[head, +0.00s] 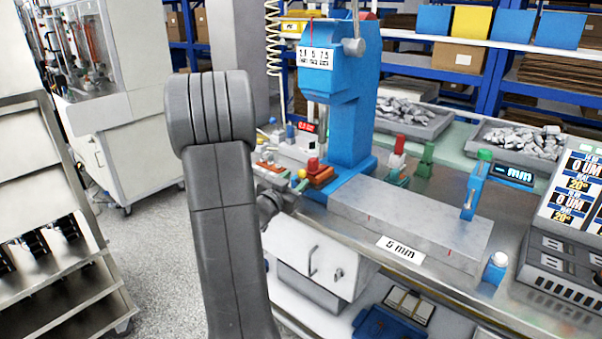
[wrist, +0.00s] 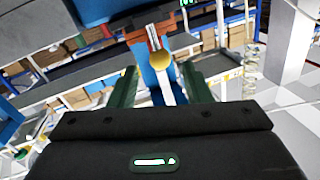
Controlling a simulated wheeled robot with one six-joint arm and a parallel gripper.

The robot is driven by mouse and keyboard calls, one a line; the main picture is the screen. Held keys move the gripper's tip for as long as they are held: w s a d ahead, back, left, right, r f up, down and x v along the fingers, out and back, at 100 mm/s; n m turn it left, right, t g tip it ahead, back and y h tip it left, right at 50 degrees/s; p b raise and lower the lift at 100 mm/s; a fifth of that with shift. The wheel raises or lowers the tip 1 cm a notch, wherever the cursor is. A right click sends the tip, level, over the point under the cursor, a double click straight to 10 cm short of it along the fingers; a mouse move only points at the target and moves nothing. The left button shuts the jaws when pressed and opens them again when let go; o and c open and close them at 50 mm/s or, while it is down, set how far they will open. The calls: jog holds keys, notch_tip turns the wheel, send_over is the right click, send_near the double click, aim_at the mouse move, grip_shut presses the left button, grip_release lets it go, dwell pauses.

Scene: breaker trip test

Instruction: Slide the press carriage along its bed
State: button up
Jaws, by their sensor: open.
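An orange-red block with a yellow knob (head: 301,174), which looks like the press carriage (head: 320,177), sits at the foot of the blue press (head: 335,75). In the wrist view the yellow knob (wrist: 160,60) shows ahead, between the two green fingers of my gripper (wrist: 161,82). The gripper is open, and I see no clear contact with the knob. An orange-brown block (wrist: 143,24) and a blue strip (wrist: 153,82) show behind the knob. In the head view my arm hides most of the gripper. How the carriage meets its bed is unclear.
Trays of metal parts (head: 415,115) lie at the back.

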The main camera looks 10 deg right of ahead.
aim_at(300, 175)
jog(key=x, duration=0.5)
jog(key=shift+w, duration=0.1)
grip_shut()
